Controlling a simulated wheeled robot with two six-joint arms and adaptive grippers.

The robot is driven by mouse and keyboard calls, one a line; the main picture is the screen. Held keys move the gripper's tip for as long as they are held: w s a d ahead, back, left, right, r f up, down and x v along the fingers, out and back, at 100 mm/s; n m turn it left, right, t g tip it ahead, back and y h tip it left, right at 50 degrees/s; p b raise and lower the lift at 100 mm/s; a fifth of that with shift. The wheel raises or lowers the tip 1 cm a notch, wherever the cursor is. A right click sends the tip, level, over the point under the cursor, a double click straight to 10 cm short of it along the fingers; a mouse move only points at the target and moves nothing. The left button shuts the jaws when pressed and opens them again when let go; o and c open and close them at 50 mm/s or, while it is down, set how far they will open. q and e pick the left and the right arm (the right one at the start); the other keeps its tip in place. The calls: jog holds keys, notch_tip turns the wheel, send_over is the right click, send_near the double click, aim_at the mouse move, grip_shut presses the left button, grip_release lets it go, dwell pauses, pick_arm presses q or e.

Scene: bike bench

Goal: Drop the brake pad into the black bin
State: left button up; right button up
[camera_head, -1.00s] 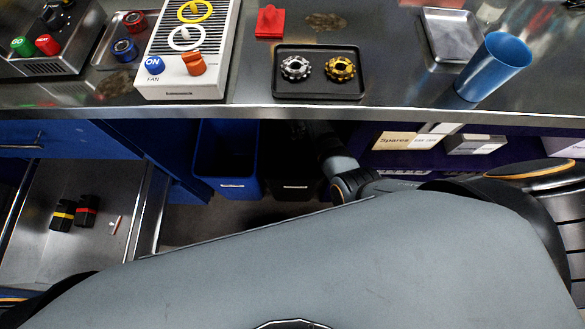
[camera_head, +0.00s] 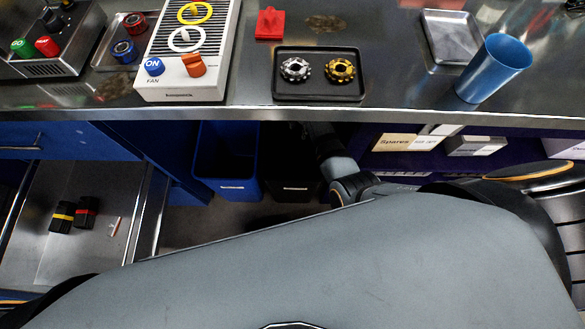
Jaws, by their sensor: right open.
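The black bin (camera_head: 291,188) stands on the floor under the bench, right of a blue bin. My right arm reaches down under the bench edge at the black bin's right side. My right gripper (camera_head: 302,131) is a dark shape in the shadow over the bin; it is open, though its fingers are hard to make out. I cannot make out a brake pad at the gripper, and the bin's inside is too dark to show what lies in it. My left gripper is not in view.
The blue bin (camera_head: 226,180) stands beside the black one. An open drawer (camera_head: 85,250) at left holds two black cylinders and a small pale piece. On the bench are a black tray (camera_head: 318,97) with two sprocket-like rings, a red block (camera_head: 269,23) and a blue cup (camera_head: 493,68).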

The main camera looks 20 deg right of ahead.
notch_tip(320, 180, up, 5)
jog(key=shift+f, duration=0.1)
dwell(0.7)
